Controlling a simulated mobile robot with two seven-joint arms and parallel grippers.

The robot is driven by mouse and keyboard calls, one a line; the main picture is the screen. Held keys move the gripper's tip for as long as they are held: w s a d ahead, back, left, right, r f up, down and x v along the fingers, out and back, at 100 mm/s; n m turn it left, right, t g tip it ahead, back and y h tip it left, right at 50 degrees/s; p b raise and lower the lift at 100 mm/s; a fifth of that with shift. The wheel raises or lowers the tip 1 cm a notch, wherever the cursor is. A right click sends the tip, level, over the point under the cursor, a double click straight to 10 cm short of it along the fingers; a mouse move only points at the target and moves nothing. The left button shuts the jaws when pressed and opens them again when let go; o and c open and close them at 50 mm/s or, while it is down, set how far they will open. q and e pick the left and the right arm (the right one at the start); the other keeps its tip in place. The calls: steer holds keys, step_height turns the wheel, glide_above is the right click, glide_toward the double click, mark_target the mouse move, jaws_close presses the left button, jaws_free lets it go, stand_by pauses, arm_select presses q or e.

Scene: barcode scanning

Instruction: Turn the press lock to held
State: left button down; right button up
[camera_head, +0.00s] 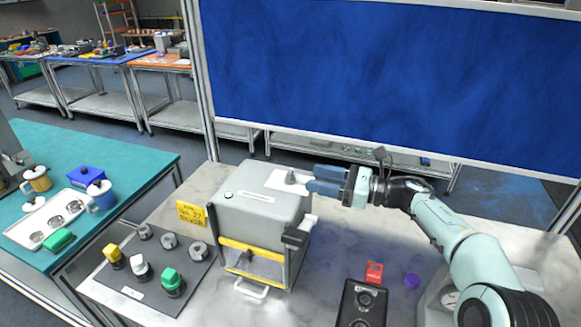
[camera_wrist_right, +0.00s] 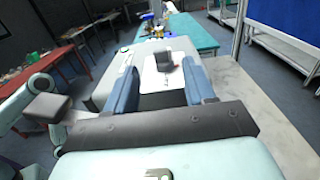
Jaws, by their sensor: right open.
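The grey press (camera_head: 262,210) stands on the pale marbled table, with a yellow-edged front opening. On its top is a white plate (camera_head: 275,184) carrying the lock, a small dark grey knob (camera_head: 291,178). My right gripper (camera_head: 311,180) reaches in from the right, level above the press's right edge, its blue fingers pointing at the knob. In the right wrist view the fingers (camera_wrist_right: 160,75) are open and the knob (camera_wrist_right: 165,58) stands just ahead, roughly centred between the tips. Nothing is between the fingers. My left gripper is not in view.
A dark block (camera_head: 296,238) juts from the press's front right corner. A yellow sign (camera_head: 191,214) stands at its left. A dark board (camera_head: 150,270) with several knobbed pieces lies left. A blue panel (camera_head: 390,75) stands behind.

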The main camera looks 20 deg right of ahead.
mark_target(293, 172)
steer(key=p+x, duration=0.1)
steer(key=x, duration=0.5)
steer(key=shift+w+a+r, duration=0.15)
steer(key=shift+w, duration=0.2)
steer(key=shift+w+a+p, duration=0.4)
steer(key=shift+a, duration=0.15)
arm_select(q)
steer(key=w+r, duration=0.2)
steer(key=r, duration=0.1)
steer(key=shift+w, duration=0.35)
